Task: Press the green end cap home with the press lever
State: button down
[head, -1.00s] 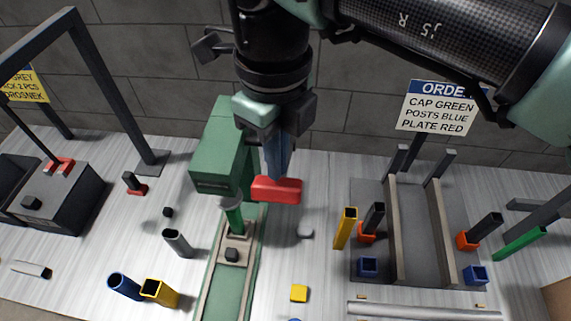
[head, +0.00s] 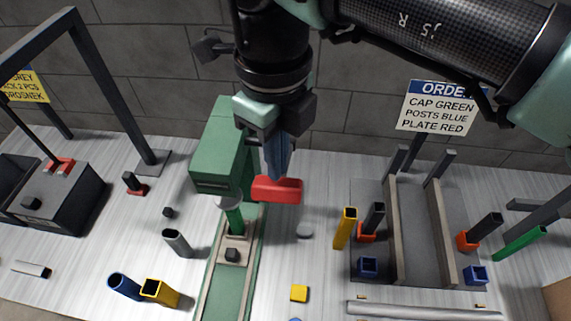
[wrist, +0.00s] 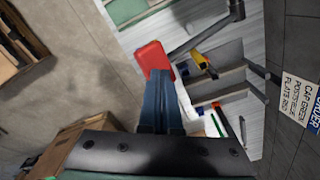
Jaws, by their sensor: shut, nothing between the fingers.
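The green press (head: 222,150) stands left of centre in the head view. Its lever ends in a red handle (head: 277,191), which also shows in the wrist view (wrist: 154,60). My gripper (head: 279,174) is shut and empty, pointing down with its fingertips right at the top of the red handle. Whether they touch it I cannot tell. In the wrist view the blue-grey fingers (wrist: 160,115) overlap the handle's lower edge. A green upright cylinder (head: 235,218) stands under the press head. I cannot make out the green end cap as a separate part.
A small dark block (head: 233,254) sits on the press bed. A yellow tube (head: 345,228) and a grey rack (head: 440,235) stand to the right. A blue tube (head: 124,286) and yellow tube (head: 160,292) lie front left. An order sign (head: 438,108) reads cap green.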

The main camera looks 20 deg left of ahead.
aim_at(276, 187)
jog(key=shift+f, duration=0.15)
jog(key=shift+f+b, duration=1.4)
jog(key=shift+b, duration=0.25)
jog(key=shift+f, duration=0.1)
jog(key=shift+s+d+f+b, duration=0.1)
jog(key=shift+s+f+b, duration=0.25)
jog(key=shift+f+b, duration=0.25)
jog(key=shift+s+d+f+b, duration=0.1)
jog(key=shift+s+f+b, duration=0.2)
jog(key=shift+f+b, duration=0.3)
jog(key=shift+r, duration=0.15)
